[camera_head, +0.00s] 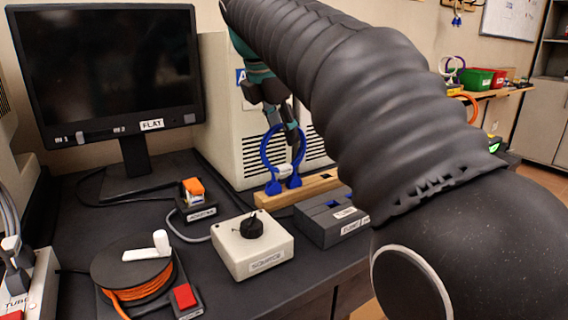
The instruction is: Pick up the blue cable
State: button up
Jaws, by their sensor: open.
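The blue cable (264,158) is a loop standing upright in front of the beige vented box, its two blue plug ends down at a wooden block (325,184). My gripper (284,132) is at the top right of the loop, fingers pointing down. It is open, with a finger close to the loop's upper right side. I cannot tell whether it touches the cable. My arm crosses the right half of the view and hides what lies behind it.
A beige vented box (222,110) stands behind the cable. A dark grey box (325,222), a white box with a black knob (252,252) and an orange cable reel (135,280) stand in front. A monitor (105,70) is at left.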

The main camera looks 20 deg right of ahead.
jog(key=shift+f, duration=0.1)
grip_shut()
dwell(0.4)
